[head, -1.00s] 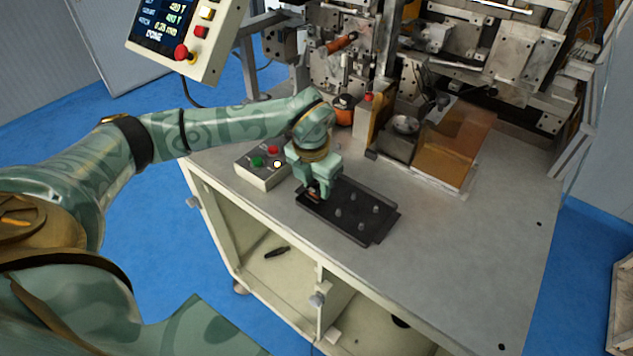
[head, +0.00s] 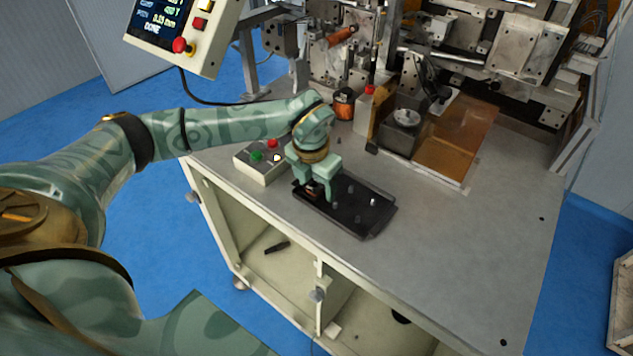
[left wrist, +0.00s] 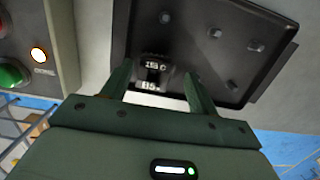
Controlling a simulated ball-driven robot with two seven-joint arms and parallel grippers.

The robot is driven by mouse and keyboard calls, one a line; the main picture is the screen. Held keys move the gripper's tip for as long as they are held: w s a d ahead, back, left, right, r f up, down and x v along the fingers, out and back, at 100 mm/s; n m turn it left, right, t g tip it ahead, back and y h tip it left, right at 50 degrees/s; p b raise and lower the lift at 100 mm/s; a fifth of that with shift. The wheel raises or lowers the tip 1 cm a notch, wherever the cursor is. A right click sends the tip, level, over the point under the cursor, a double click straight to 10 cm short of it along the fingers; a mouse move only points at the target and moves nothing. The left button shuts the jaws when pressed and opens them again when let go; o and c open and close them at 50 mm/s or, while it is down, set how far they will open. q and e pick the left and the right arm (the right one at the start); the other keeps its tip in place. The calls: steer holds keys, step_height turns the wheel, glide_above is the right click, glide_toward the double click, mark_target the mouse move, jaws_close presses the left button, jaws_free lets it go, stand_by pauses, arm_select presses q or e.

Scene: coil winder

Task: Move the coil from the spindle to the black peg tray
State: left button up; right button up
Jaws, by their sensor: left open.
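The black peg tray (head: 352,232) lies on the grey bench top, with several short pegs standing in it. My left gripper (head: 313,192) points down over the tray's left end, its jaws open. A small copper-coloured piece, apparently the coil (head: 311,190), shows low between the fingers. In the left wrist view a dark piece with white lettering (left wrist: 155,68) sits between the spread fingertips (left wrist: 157,84), at the tray's near edge; whether it sits on a peg is hidden. Bare pegs (left wrist: 214,32) show beside it. The spindle cannot be made out clearly. My right gripper is not in view.
A control box (head: 262,162) with green and red buttons stands left of the tray, close to my left gripper. The winding machine (head: 440,50) and an orange-brown panel (head: 458,145) are behind. The bench right of the tray is clear.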

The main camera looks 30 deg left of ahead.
arm_select(q)
step_height(320, 180, up, 16)
steer(key=s+p, duration=0.2)
steer(key=shift+a+r, duration=0.1)
stand_by(1.3)
